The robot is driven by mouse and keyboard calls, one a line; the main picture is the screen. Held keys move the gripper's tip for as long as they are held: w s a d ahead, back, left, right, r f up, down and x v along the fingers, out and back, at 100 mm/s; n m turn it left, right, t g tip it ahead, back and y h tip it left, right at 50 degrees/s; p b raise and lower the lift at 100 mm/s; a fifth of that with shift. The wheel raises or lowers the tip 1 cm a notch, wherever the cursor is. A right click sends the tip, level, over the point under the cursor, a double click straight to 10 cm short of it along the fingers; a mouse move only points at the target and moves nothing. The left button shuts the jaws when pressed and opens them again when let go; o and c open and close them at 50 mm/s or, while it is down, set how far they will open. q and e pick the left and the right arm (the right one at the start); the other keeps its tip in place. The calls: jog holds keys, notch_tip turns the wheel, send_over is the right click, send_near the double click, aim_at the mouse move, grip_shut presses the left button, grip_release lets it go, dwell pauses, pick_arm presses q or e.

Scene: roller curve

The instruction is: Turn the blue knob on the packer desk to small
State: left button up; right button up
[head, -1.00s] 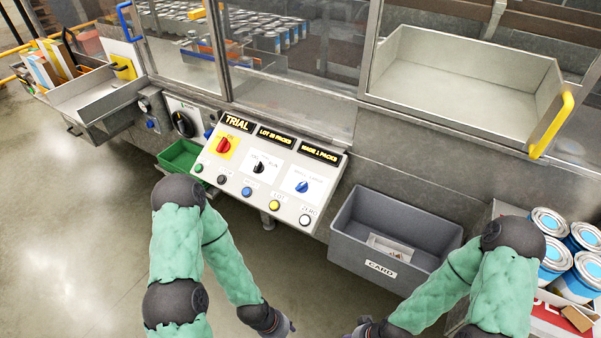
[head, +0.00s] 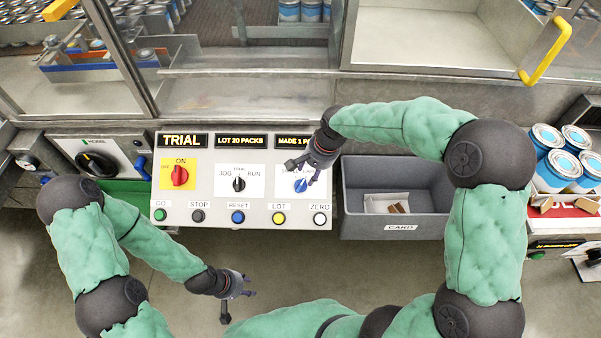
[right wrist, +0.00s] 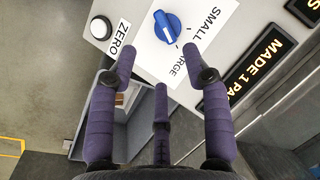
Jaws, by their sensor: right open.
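The packer desk (head: 206,199) has a blue knob (head: 301,185) on a white plate at its right. In the right wrist view the blue knob (right wrist: 167,26) has a pale pointer mark, beside the printed words SMALL and LARGE; I cannot tell surely which word it points to. My right gripper (head: 304,171) is over the knob's plate in the head view and partly covers its label. In the right wrist view its fingers (right wrist: 163,75) are spread and empty, short of the knob. My left gripper (head: 240,302) hangs open and empty below the desk front.
A red knob (head: 180,176), a black knob (head: 239,184) and a row of buttons (head: 238,217) share the panel. The white ZERO button (right wrist: 101,28) is close to the blue knob. A grey CARD bin (head: 358,225) stands right of the desk.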

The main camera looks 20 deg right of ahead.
aim_at(304, 184)
jog(key=x, duration=0.3)
jog(key=b+x, duration=0.1)
jog(key=x, duration=0.2)
jog(key=b+x, duration=0.1)
jog(key=x, duration=0.2)
jog(key=shift+w+d+f, duration=0.15)
jog(key=shift+w+f, duration=0.1)
jog(key=shift+w, duration=0.15)
jog(key=shift+s, duration=0.1)
grip_shut()
